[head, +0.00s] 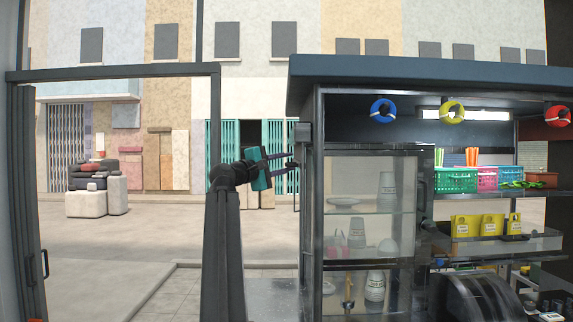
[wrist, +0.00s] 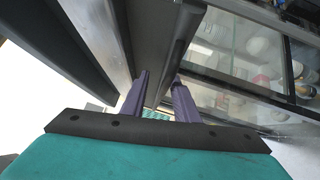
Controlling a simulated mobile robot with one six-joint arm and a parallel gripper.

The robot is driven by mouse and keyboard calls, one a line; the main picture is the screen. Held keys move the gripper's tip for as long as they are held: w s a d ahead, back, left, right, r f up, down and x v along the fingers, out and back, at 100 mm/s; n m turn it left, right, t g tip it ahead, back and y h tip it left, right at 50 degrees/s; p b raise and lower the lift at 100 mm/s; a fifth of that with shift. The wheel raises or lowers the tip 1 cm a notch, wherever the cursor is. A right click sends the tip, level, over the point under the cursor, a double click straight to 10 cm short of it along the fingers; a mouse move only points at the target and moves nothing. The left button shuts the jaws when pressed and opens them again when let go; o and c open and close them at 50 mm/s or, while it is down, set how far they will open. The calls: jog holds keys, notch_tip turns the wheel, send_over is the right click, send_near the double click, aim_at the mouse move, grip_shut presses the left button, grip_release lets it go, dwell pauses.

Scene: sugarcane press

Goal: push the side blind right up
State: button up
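The stall (head: 430,72) fills the right half of the head view. A small grey box (head: 303,132) sits high on its left side, with a thin upright bar or handle (head: 296,192) below it. I cannot make out the side blind clearly in the head view, as that side is seen edge-on. My gripper (head: 291,158) is at this side, pointing right, its fingers apart. In the wrist view the purple fingers (wrist: 160,80) stand apart, near the lower end of a dark grey panel (wrist: 152,42), possibly the blind. I cannot tell whether they touch it.
Glass shelves (head: 370,200) with crockery stand right of my gripper. Coloured baskets (head: 455,181) and a dark machine (head: 478,297) are farther right. A dark door frame (head: 120,73) stands at the left. Open pavement (head: 150,235) lies between the frame and the stall.

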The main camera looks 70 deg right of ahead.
jog(key=b+v, duration=0.3)
jog(key=v, duration=1)
jog(key=shift+w+r, duration=0.1)
jog(key=shift+r, duration=0.05)
notch_tip(320, 180, up, 3)
jog(key=m+y+p, duration=0.1)
jog(key=p, duration=0.1)
jog(key=m+t+y+p, duration=0.1)
jog(key=m+p, duration=0.1)
jog(key=p, duration=0.1)
jog(key=shift+d+y, duration=0.1)
jog(key=shift+y, duration=0.3)
jog(key=shift+f+p+x, duration=0.15)
jog(key=shift+p+x, duration=1.05)
jog(key=shift+x, duration=2.3)
jog(key=shift+f+p+x, duration=0.1)
jog(key=shift+p+x, duration=1.1)
jog(key=shift+x, duration=2.25)
